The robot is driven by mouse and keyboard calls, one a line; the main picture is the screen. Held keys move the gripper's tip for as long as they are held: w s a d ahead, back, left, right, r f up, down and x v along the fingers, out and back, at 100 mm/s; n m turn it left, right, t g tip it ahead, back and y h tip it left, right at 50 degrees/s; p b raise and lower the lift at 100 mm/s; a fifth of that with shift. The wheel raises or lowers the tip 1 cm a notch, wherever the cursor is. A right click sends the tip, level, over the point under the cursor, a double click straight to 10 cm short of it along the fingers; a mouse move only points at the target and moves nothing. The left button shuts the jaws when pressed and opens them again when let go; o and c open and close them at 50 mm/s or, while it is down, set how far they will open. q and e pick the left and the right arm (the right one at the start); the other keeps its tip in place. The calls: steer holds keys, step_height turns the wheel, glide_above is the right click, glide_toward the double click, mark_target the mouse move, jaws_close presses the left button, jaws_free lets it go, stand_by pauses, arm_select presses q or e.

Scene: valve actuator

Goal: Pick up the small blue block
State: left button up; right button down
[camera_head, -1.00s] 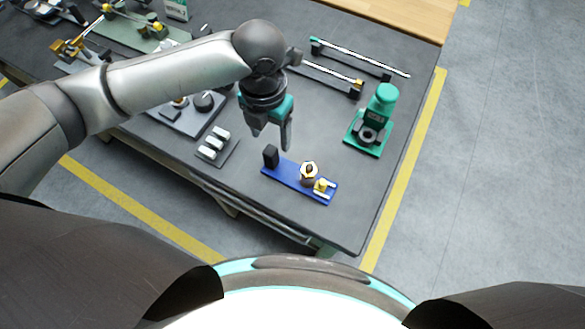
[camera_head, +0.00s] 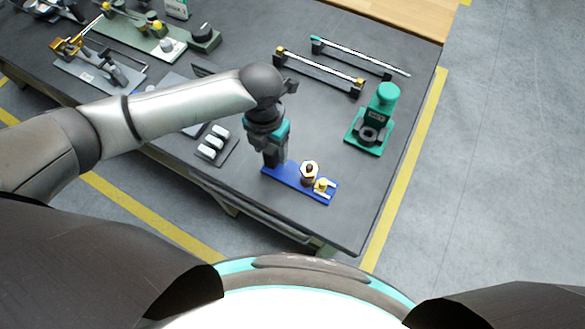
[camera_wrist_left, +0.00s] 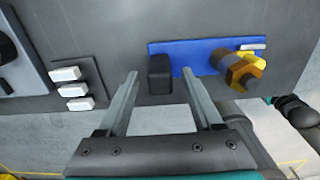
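A flat blue block-like plate (camera_head: 290,180) lies near the front of the table. A small black block (camera_wrist_left: 160,75) stands at its left end, and a brass hex fitting (camera_head: 308,170) and a yellow piece (camera_head: 323,186) sit toward its right end. I see no separate small blue block. My left gripper (camera_head: 274,162) points down over the plate's left end and hides the black block in the head view. In the left wrist view its fingers (camera_wrist_left: 160,73) are open, one on either side of the black block in the picture; contact cannot be told. My right gripper is not in view.
A grey pad with several white pieces (camera_head: 213,144) lies left of the gripper. A green press-like device (camera_head: 372,120) stands to the right. Long rods on dark holders (camera_head: 318,72) lie behind. The table front near the plate is clear.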

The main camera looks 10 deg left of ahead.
arm_select(q)
jaws_close()
stand_by(0.3)
steer(key=shift+w+r, duration=0.1)
stand_by(0.8)
